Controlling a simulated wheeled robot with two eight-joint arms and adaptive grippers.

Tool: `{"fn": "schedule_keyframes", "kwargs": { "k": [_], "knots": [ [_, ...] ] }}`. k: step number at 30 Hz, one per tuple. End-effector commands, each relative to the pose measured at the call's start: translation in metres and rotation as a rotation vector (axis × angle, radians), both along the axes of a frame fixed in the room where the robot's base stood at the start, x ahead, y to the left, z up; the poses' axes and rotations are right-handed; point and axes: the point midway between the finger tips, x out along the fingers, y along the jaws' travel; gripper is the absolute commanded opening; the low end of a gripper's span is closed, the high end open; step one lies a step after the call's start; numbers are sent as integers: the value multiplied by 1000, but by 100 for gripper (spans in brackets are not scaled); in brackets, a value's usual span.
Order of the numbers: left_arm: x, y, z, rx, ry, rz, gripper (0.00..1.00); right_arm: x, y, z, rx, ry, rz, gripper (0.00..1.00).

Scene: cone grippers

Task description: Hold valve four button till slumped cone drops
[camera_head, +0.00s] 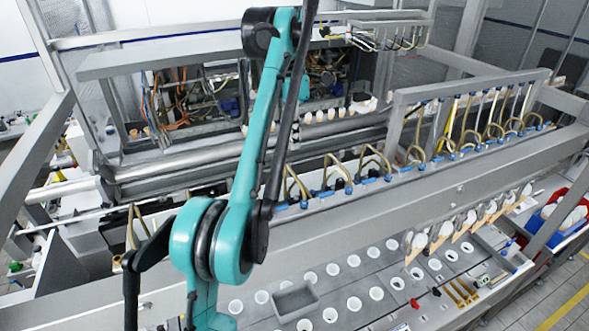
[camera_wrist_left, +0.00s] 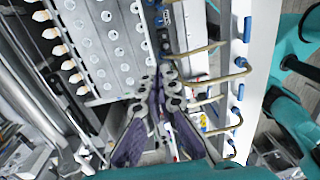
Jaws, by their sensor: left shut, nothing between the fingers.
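My left gripper (camera_wrist_left: 164,88) is shut and empty in the left wrist view. Its two dark fingers meet near the middle, beside a white plate with holes and a rail with bent brass tubes. Blue fittings (camera_wrist_left: 241,62) sit along that rail. In the head view, similar blue fittings (camera_head: 388,180) line the long beam; I cannot tell which is the valve four button. Tan cones with white tops (camera_head: 417,243) lean in a row at the right. Pale cone-like pieces (camera_wrist_left: 60,50) line the left of the wrist view. I cannot single out the slumped one. My right gripper is out of view.
A steel plate with rows of round cups (camera_head: 353,261) lies at the front, with a grey box (camera_head: 295,301) on it. A red and blue bin (camera_head: 562,232) stands at the right. Frame posts and the upper tube rack (camera_head: 480,80) crowd the space around the beam.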

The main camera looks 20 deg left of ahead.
Motion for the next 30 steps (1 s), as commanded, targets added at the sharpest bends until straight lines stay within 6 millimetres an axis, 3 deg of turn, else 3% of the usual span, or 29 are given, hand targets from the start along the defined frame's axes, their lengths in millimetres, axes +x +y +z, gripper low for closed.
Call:
{"fn": "schedule_keyframes", "kwargs": {
  "k": [17,30],
  "knots": [
    [-1,-1,-7,0,0,-1,0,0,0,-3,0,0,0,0],
    [-5,-5,-80,0,0,-1,0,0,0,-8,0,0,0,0]
  ]
}}
